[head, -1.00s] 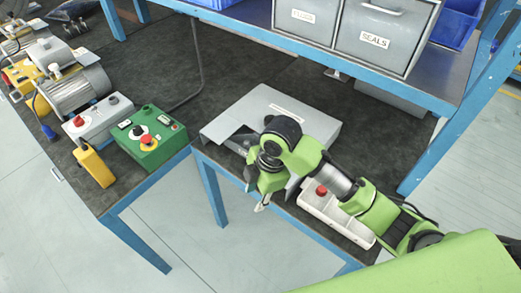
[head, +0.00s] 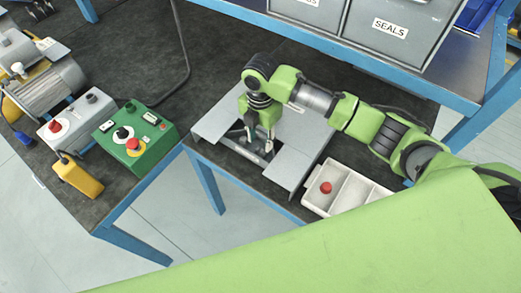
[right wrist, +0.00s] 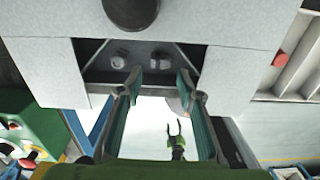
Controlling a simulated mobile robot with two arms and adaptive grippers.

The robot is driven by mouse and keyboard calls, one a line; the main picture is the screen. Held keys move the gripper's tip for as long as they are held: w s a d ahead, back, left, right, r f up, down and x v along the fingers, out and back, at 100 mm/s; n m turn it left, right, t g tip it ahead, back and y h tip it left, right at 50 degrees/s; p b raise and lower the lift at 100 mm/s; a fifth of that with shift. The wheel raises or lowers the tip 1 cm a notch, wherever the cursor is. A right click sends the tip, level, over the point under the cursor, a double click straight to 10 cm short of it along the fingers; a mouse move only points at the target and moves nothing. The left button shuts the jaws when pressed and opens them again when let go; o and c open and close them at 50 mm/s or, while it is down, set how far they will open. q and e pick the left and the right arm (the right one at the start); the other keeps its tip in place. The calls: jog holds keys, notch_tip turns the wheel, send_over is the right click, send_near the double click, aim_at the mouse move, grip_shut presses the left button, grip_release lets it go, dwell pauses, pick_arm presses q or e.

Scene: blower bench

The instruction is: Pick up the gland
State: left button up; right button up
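My right gripper (head: 260,141) points down over the notch in the front of a grey plate-topped fixture (head: 300,125). In the right wrist view its fingers (right wrist: 158,84) are spread with nothing between them. Beyond the tips, two small grey round parts (right wrist: 120,58) (right wrist: 159,60) sit side by side in the dark recess. A dark round piece (right wrist: 130,8) shows on the plate above them. I cannot tell which part, if any, is the gland. My left gripper (right wrist: 175,132) shows small and low in the right wrist view, its two fingers apart; it is not in the head view.
A white divided tray (head: 350,190) with a red piece (head: 326,187) stands right of the fixture. A green control box (head: 136,138), a grey box (head: 75,120) and a yellow pendant (head: 76,178) stand left. A shelf with grey bins (head: 391,27) overhangs the back.

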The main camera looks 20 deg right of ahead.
aim_at(260, 152)
jog(key=shift+s+a+f+p, duration=0.15)
jog(key=shift+f+p, duration=0.35)
jog(key=shift+f, duration=0.6)
notch_tip(260, 152, down, 3)
jog(key=shift+s+f+p, duration=0.1)
jog(key=shift+f+p, duration=0.1)
jog(key=shift+p, duration=0.1)
jog(key=shift+f, duration=0.15)
pick_arm(q)
jog(key=w+r, duration=0.1)
jog(key=w, duration=0.1)
jog(key=shift+w+d+r, duration=0.15)
jog(key=shift+w+r, duration=0.2)
jog(key=shift+w, duration=0.05)
pick_arm(e)
jog(key=c, duration=0.5)
